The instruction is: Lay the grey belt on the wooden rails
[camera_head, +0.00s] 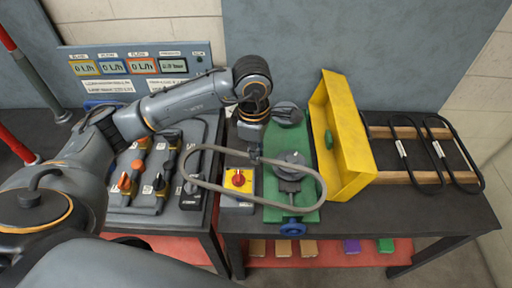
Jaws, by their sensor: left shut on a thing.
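The grey belt (300,168) is a long loop hanging in the air over the green plate and the motor board. My left gripper (256,154) comes down from above and is shut on the belt's far side. The wooden rails (384,178) lie on the right part of the table, with their left ends hidden by a yellow panel. My right gripper is not in view.
The tall yellow panel (345,140) stands between the belt and the rails. A green plate (308,188) with grey motor parts and a red-knob switch (238,180) lie beneath the belt. Bare tabletop (425,217) lies in front of the rails.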

